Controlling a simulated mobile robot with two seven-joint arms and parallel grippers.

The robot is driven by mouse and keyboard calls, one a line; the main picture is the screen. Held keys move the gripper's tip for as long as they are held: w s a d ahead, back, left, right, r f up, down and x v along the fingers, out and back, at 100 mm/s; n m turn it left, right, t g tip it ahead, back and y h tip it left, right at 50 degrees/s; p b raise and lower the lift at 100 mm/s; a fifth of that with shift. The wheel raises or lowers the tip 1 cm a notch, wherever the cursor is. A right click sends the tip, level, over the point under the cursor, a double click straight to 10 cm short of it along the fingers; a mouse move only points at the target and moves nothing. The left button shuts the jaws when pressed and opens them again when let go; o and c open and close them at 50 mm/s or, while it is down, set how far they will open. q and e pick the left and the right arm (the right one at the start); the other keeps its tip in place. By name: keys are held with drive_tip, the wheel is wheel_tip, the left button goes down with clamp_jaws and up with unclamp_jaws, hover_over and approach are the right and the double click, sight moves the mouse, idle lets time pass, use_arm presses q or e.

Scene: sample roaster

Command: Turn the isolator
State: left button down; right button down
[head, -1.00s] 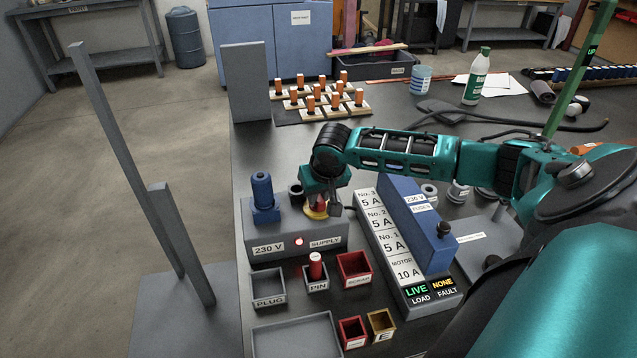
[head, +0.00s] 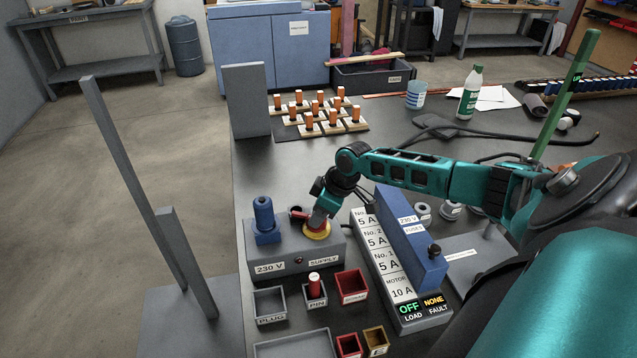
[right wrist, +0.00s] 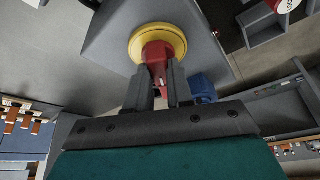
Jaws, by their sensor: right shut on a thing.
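The isolator is a red handle on a yellow round base (head: 316,230), on top of the grey supply box (head: 290,252) labelled 230 V SUPPLY. My right gripper (head: 317,217) is over it, tilted. In the right wrist view the gripper (right wrist: 158,80) is shut on the red isolator handle (right wrist: 160,52), with the yellow base (right wrist: 157,38) around it. The red lamp (head: 299,260) on the box front looks dark. The load display (head: 409,308) reads OFF, and the fault display (head: 433,299) reads NONE. My left gripper is not in view.
A blue plug (head: 264,218) stands on the box, left of the isolator. The blue fuse cover (head: 412,236) stands close on the right. Small bins, including the PIN bin (head: 315,301), sit in front. Orange-topped pieces (head: 319,108) stand behind.

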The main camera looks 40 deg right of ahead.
drive_tip(key=n+g+y+b, duration=0.1)
drive_tip(key=n+b, duration=0.1)
drive_tip(key=n, duration=0.2)
drive_tip(key=shift+w+f, duration=0.1)
drive_tip(key=shift+f, duration=0.05)
drive_tip(key=shift+d+n+g+y+b, duration=0.1)
drive_tip(key=shift+n+g+y+b, duration=0.2)
drive_tip(key=shift+n+b, duration=0.45)
drive_tip(key=shift+n, duration=0.25)
drive_tip(key=c, duration=1)
unclamp_jaws()
drive_tip(key=p+v, duration=0.1)
drive_tip(key=v, duration=1.2)
drive_tip(key=shift+w, duration=0.15)
